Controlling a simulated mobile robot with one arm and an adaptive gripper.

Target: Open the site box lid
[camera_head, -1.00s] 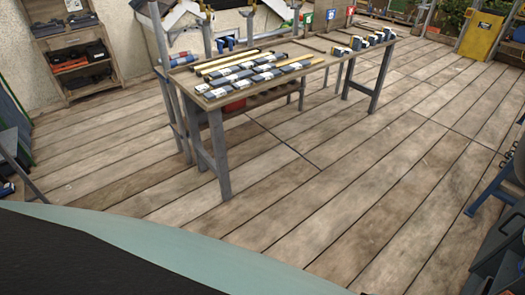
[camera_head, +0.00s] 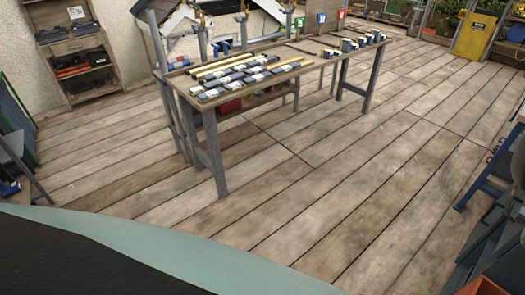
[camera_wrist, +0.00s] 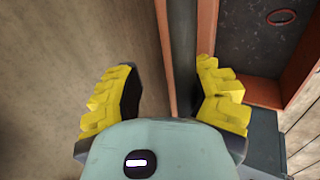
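My gripper (camera_wrist: 165,85) has yellow ridged fingers and is open. A plain brown wooden surface (camera_wrist: 60,60) fills the left of that view. To the right is an open dark recess (camera_wrist: 265,40) with an orange-brown rim and a small red ring inside. I cannot tell for sure which of these belongs to the site box or its lid. Neither my gripper nor a clear site box shows in the head view.
In the head view a workbench (camera_head: 225,130) holds rows of grey and yellow pieces. A wooden shelf unit (camera_head: 80,65) stands at the back left, a yellow panel (camera_head: 475,37) at the back right. Blue-grey equipment (camera_head: 492,190) stands at the right edge. The plank floor between is clear.

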